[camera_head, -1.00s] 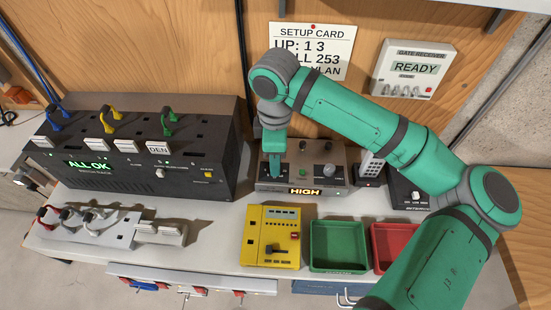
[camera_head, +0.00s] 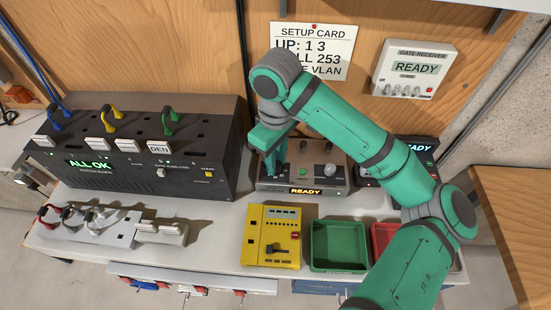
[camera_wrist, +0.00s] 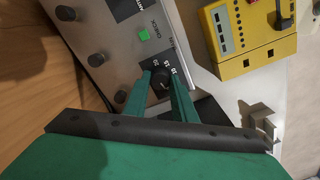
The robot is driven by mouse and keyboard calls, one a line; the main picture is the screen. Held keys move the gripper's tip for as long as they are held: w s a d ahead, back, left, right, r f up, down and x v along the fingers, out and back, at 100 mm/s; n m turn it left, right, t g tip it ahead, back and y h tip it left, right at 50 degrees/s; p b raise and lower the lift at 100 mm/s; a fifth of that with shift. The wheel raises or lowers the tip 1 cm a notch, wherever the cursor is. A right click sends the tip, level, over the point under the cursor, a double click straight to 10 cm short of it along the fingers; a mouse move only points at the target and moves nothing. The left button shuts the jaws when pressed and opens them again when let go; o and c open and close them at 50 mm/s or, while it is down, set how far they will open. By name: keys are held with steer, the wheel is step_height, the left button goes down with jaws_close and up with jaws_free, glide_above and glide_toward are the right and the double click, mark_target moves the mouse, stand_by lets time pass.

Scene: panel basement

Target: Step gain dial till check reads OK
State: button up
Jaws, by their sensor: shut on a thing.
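The grey gain unit (camera_head: 324,188) stands on the bench, and its small display (camera_head: 305,191) reads READY. Its green check button (camera_wrist: 144,36), labelled CHECK, shows in the wrist view. The black gain dial (camera_wrist: 159,83) with a numbered scale lies between my fingertips there. My gripper (camera_wrist: 161,84) is shut on the dial, one finger on each side. In the head view my gripper (camera_head: 274,170) reaches down to the unit's left end and hides the dial.
A black rack (camera_head: 140,150) reading ALL OK stands close on the left. A yellow box (camera_head: 255,232), a green tray (camera_head: 338,246) and a red tray (camera_head: 384,236) lie in front. The setup card (camera_head: 312,50) and gate receiver (camera_head: 415,68) hang behind.

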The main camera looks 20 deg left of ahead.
stand_by(0.4)
steer(key=o, duration=1)
steer(key=shift+o, duration=0.2)
steer(key=shift+r, duration=0.15)
step_height(320, 180, up, 7)
steer(key=shift+r, duration=0.15)
